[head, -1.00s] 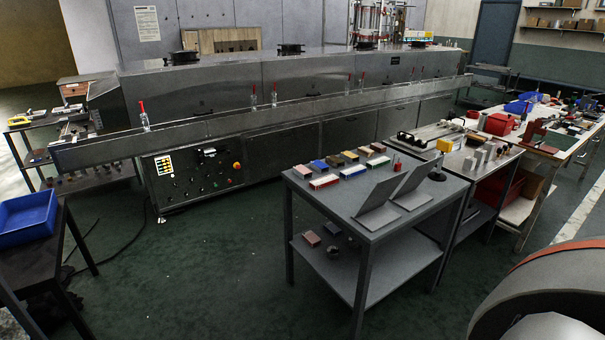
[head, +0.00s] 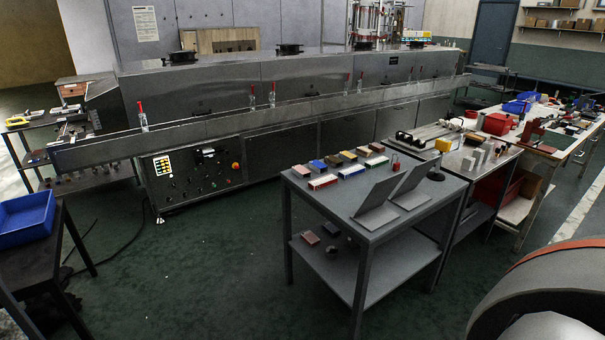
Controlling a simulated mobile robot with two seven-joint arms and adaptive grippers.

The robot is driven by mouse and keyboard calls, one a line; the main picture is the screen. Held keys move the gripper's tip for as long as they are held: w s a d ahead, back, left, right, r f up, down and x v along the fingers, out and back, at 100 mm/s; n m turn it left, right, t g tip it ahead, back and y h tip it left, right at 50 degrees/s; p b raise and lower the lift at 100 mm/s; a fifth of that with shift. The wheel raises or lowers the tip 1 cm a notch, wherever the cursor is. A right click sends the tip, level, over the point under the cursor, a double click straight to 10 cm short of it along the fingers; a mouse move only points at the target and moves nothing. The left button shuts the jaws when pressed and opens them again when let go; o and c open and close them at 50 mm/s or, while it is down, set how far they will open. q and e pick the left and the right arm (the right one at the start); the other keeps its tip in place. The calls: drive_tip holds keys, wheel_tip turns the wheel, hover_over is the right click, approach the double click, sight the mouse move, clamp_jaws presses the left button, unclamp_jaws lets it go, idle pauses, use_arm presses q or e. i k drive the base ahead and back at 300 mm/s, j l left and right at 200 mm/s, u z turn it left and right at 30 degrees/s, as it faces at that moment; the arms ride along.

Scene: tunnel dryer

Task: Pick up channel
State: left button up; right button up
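I cannot tell for sure which thing is the channel. A long grey metal rail (head: 305,112) runs along the front of the tunnel dryer (head: 225,82), with several red-topped clear bottles along it. The grey table (head: 337,205) in front holds several small coloured blocks (head: 323,181) in rows and two tilted grey plates (head: 378,194). Neither of my grippers shows. A rounded part at the lower right corner looks like part of my own arm.
A blue bin (head: 26,215) sits on a dark table at the left. A second table (head: 462,158) and a white bench (head: 545,140) carry tools and parts at the right. The green floor (head: 205,275) between the left table and grey table is mostly clear, with cables at the left.

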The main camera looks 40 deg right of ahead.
sight(331, 161)
drive_tip(key=z, duration=1.35)
drive_tip(key=i+j, duration=0.3)
drive_tip(key=i, duration=0.15)
drive_tip(key=i+j+u, duration=0.2)
drive_tip(key=i+u, duration=0.25)
drive_tip(key=i, duration=0.15)
drive_tip(key=i+u, duration=0.4)
drive_tip(key=i, duration=0.15)
drive_tip(key=i+u, duration=0.45)
drive_tip(key=i, duration=1)
drive_tip(key=i+z, duration=0.15)
drive_tip(key=i, duration=0.3)
drive_tip(key=i+j+z, duration=0.2)
drive_tip(key=i, duration=0.25)
drive_tip(key=i+z, duration=0.15)
drive_tip(key=i, duration=0.3)
